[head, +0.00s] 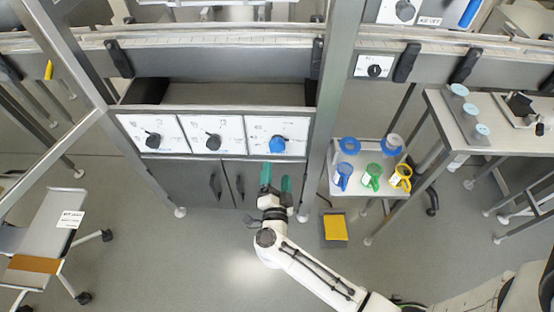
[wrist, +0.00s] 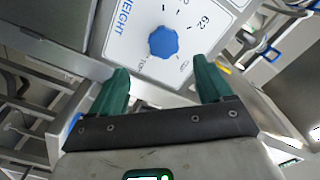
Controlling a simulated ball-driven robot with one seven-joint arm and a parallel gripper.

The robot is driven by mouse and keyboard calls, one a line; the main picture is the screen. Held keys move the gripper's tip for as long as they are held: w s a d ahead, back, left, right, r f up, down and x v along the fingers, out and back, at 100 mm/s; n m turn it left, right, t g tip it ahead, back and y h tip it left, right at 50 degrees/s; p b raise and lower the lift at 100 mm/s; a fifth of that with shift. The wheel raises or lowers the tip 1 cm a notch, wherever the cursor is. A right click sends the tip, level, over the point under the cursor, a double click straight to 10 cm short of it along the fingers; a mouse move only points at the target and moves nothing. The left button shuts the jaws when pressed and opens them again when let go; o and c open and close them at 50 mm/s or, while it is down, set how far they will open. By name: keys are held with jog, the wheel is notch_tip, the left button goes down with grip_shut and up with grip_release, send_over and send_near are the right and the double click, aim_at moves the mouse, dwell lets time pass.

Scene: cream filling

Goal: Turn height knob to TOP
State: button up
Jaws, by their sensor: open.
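The blue height knob (head: 277,144) is the rightmost of three knobs on the white panels of the grey machine. In the wrist view the height knob (wrist: 163,42) is a scalloped blue dial on a white panel (wrist: 205,15) marked HEIGHT, with "62" and tick marks around it. My gripper (head: 275,180) is in front of and below the knob, its two green fingers apart. In the wrist view my gripper (wrist: 162,75) is open and empty, with the knob ahead between and beyond the fingertips, apart from them. I cannot tell the knob's exact setting.
Two black knobs (head: 153,140) (head: 213,142) sit on panels to the left. A grey cabinet with handles (head: 215,187) is below. A small table (head: 343,188) with coloured jugs stands at the right. A post (head: 318,140) rises just right of the knob panel.

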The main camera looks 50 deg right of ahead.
aim_at(277, 148)
jog(key=w+d+n+b, duration=0.1)
jog(key=w+d, duration=0.1)
jog(key=w+d+n+b, duration=0.1)
jog(key=w+d, duration=0.1)
jog(key=d, duration=0.1)
jog(key=w+d+b, duration=0.1)
jog(key=w+d, duration=0.1)
jog(key=d, duration=0.1)
jog(key=shift+w+r+n, duration=0.2)
jog(key=shift+w+n, duration=0.1)
jog(key=shift+n, duration=0.1)
jog(key=c, duration=1)
jog(key=shift+r, duration=0.1)
